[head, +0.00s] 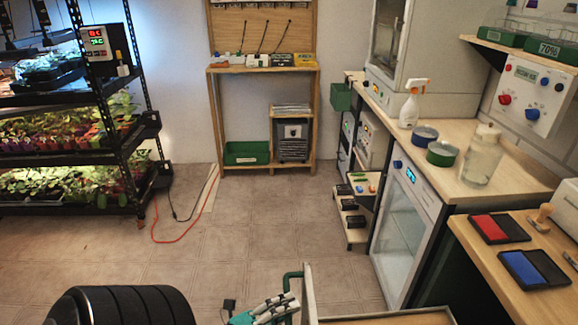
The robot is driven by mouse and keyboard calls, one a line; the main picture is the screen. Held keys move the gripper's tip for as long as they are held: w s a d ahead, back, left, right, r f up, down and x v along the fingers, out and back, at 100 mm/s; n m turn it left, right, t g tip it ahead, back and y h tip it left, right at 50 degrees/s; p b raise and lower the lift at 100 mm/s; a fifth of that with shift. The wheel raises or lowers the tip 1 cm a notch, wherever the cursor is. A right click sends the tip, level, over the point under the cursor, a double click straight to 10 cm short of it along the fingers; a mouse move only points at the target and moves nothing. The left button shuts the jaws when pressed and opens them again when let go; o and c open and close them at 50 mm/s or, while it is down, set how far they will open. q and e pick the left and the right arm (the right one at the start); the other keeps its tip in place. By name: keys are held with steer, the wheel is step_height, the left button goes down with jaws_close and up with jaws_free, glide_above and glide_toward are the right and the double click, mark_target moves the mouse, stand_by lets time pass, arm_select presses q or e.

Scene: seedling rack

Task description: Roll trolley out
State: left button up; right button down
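The trolley (309,291) shows only in part at the bottom centre of the head view: a pale upright edge, part of a wooden top and a green tubular handle (293,274) on its left side. The rest is cut off by the frame. My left gripper (276,309), with white and teal fingers, is at the handle and covers its lower part. I cannot tell whether the fingers are closed round the tube or only beside it. My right gripper is not in view.
A seedling rack (128,140) stands at the left, with an orange cable (185,236) on the floor beside it. A wooden shelf (262,70) is at the back wall. Counters (460,150) and a glass-door cabinet (405,225) line the right. The tiled floor (260,220) between is mostly clear.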

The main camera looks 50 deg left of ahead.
arm_select(q)
steer(key=o, duration=0.4)
steer(key=v, duration=1.2)
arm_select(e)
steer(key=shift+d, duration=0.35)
